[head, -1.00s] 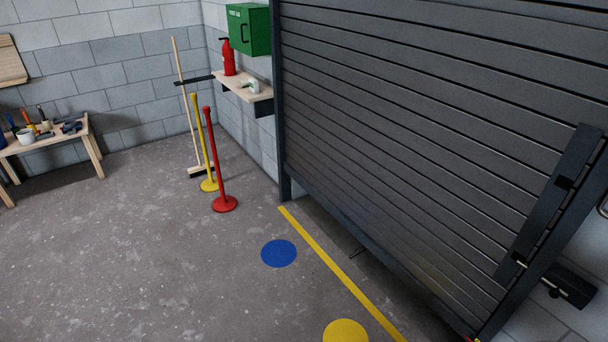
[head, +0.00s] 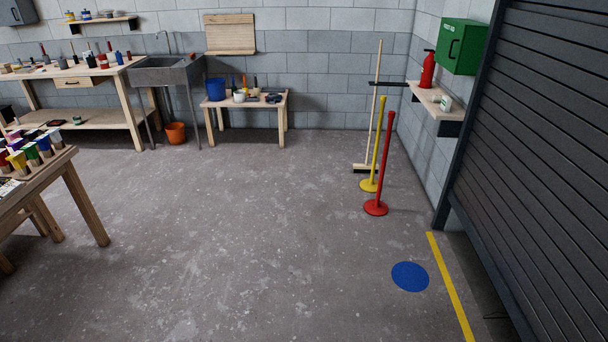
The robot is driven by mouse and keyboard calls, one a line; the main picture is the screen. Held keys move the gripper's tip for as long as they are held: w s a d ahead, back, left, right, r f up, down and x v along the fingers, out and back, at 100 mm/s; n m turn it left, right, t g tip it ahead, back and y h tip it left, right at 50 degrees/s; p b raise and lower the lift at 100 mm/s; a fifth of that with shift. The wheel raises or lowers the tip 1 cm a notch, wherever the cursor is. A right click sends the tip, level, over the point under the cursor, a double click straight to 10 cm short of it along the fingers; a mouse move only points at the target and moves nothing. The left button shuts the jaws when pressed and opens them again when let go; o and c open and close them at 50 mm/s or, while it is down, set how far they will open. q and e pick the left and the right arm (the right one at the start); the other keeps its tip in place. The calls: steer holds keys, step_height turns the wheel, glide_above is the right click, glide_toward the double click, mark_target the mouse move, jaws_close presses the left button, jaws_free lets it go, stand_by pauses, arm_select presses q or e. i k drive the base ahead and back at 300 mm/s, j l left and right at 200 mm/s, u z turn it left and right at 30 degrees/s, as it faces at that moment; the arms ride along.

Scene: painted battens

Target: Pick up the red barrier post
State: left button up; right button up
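The red barrier post (head: 385,162) stands upright on its round red base, right of the middle in the head view. A yellow barrier post (head: 377,150) stands upright just behind it and to its left; the two overlap slightly in the picture. Neither of my grippers is in view, and nothing is seen touching the red post.
A broom (head: 373,110) leans behind the posts. A wall shelf (head: 440,104) with a fire extinguisher (head: 428,70) juts out to the right, near a dark shutter (head: 540,150). A wooden table (head: 85,200) stands at the left. The middle floor is clear.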

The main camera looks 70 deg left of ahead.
mark_target(375, 208)
steer(key=u, duration=1.7)
steer(key=i+j+z, duration=0.1)
steer(key=i, duration=0.45)
steer(key=i+j+z, duration=0.1)
steer(key=i, duration=0.45)
steer(key=i+j+z, duration=0.1)
steer(key=i, duration=0.45)
steer(key=i+j+z, duration=0.1)
steer(key=i+j, duration=0.2)
steer(key=i, duration=0.25)
steer(key=i+j, duration=0.3)
steer(key=i, duration=0.25)
steer(key=i+j+z, duration=0.15)
steer(key=i, duration=0.4)
steer(key=i+j+z, duration=0.1)
steer(key=i+j, duration=0.3)
steer(key=i, duration=0.1)
